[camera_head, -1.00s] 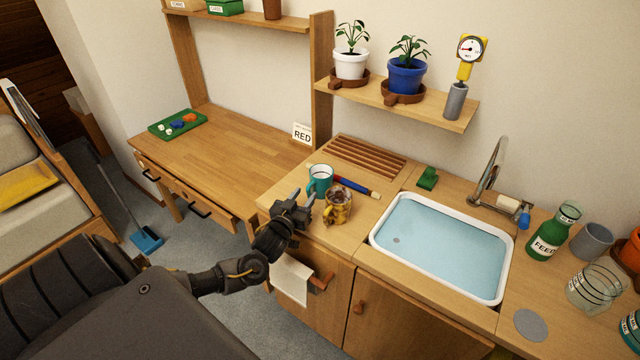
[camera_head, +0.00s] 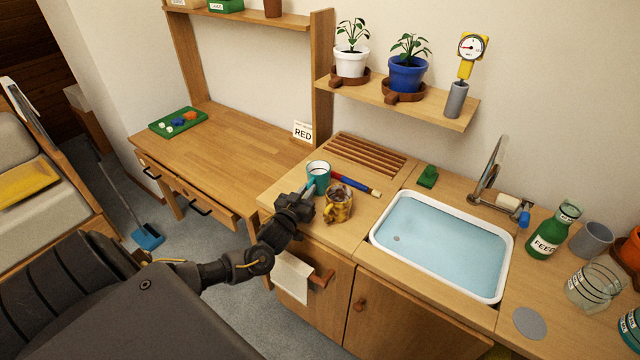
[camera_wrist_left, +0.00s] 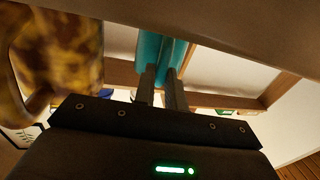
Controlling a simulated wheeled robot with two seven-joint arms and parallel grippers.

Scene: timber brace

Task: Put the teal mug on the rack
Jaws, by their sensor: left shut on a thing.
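The teal mug (camera_head: 319,176) stands on the wooden counter, in front of the slatted wooden rack (camera_head: 366,157). My left gripper (camera_head: 306,192) reaches it from the front left and is shut on it. In the left wrist view the two fingers (camera_wrist_left: 158,88) close together against the teal mug (camera_wrist_left: 160,50), probably on its handle; the exact grip is partly hidden. My right gripper is not in view.
A brown-and-yellow patterned mug (camera_head: 338,206) stands close to the right of my left gripper and looms in the left wrist view (camera_wrist_left: 62,50). A blue-and-red stick (camera_head: 356,186) lies behind the mugs. A water-filled basin (camera_head: 440,243) is to the right. The rack's slats are clear.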

